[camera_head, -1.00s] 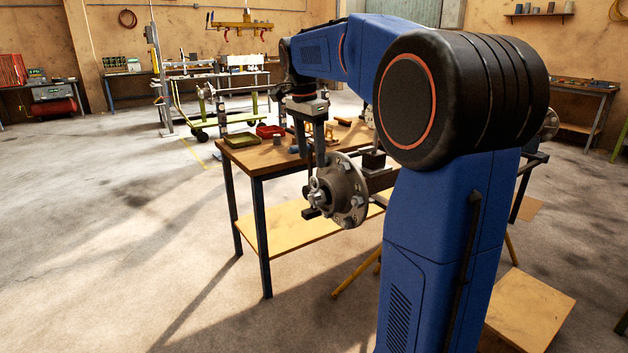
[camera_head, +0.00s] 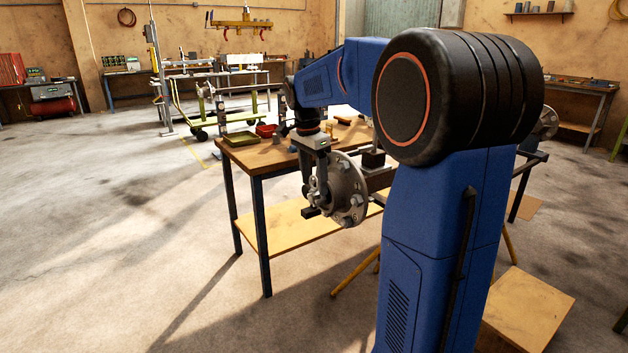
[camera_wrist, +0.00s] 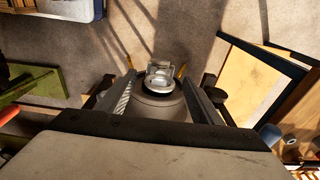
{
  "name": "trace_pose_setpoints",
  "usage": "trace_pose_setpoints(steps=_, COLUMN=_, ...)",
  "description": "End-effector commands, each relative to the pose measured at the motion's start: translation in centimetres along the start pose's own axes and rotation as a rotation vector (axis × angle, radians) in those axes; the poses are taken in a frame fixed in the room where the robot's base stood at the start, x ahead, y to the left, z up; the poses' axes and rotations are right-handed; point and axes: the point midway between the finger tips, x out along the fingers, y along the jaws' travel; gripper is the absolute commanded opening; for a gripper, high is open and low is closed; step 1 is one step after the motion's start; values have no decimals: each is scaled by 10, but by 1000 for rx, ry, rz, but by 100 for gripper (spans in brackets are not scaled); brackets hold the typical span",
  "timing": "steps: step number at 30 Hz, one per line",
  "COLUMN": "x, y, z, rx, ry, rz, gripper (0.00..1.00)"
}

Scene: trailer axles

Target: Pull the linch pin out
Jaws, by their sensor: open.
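The grey wheel hub (camera_head: 349,197) with its studded flange sits on the end of the axle, in front of the wooden table. My gripper (camera_head: 312,188) points down at the hub's outer end, its fingers open. In the wrist view my gripper (camera_wrist: 157,72) has one finger on each side of the round grey hub end (camera_wrist: 158,106). A small bright metal piece (camera_wrist: 163,75), perhaps the linch pin on the spindle end, shows between the fingertips. I cannot tell whether the fingers touch it. The pin is too small to make out in the head view.
The floor at the left is clear.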

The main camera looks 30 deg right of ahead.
Motion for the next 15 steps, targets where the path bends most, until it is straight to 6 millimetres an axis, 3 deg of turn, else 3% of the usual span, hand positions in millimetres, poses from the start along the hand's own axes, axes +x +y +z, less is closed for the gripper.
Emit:
trace_pose_setpoints(steps=1, x=0, y=0, z=0, rx=0, ry=0, rz=0, gripper=57)
trace_pose_setpoints(steps=6, x=0, y=0, z=0, rx=0, ry=0, rz=0, gripper=16)
trace_pose_setpoints(steps=8, x=0, y=0, z=0, rx=0, ry=0, rz=0, gripper=15)
trace_pose_setpoints(steps=9, x=0, y=0, z=0, rx=0, ry=0, rz=0, gripper=28)
trace_pose_setpoints(steps=12, x=0, y=0, z=0, rx=0, ry=0, rz=0, gripper=4)
trace_pose_setpoints(steps=15, x=0, y=0, z=0, rx=0, ry=0, rz=0, gripper=1)
